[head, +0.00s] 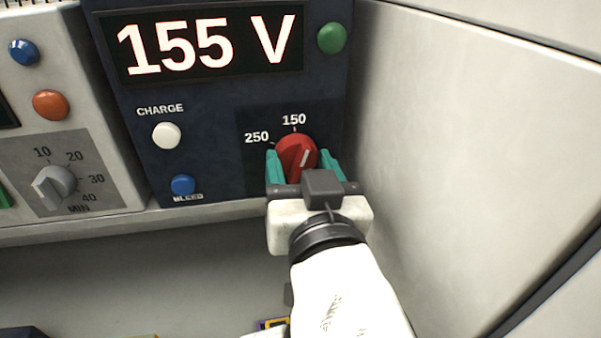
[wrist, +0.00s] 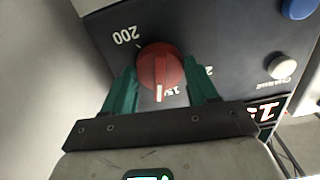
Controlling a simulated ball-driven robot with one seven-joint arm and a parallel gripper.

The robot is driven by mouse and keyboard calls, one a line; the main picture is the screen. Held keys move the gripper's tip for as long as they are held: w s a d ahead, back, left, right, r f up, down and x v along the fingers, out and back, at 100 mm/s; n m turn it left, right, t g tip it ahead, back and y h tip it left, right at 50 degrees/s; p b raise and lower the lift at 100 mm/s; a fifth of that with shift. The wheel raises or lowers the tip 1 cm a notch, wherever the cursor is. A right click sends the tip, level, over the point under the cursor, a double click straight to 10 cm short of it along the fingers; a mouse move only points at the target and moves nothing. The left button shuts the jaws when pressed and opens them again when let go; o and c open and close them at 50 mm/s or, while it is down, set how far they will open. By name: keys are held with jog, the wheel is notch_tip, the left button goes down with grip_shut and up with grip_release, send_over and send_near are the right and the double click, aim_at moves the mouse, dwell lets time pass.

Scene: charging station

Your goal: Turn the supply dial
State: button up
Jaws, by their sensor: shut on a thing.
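The red supply dial (head: 291,149) is on the dark panel at right in the head view, below the label 150. It also shows in the wrist view (wrist: 160,66). The display (head: 205,42) above reads 155 V. In the wrist view the 150 and 250 labels are partly hidden by the right finger.
A white charge button (head: 167,135), a blue bleed button (head: 183,185) and a green button (head: 332,38) are on the same panel. A grey timer knob (head: 55,186) is at left. A pale wall (head: 470,150) stands close to the right of my gripper.

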jog(key=shift+m+b, duration=0.4)
jog(key=shift+m, duration=0.6)
jog(key=o, duration=1.1)
jog(key=shift+c, duration=0.2)
jog(key=p+v, duration=0.7)
jog(key=v, duration=0.3)
jog(key=shift+s, duration=0.4)
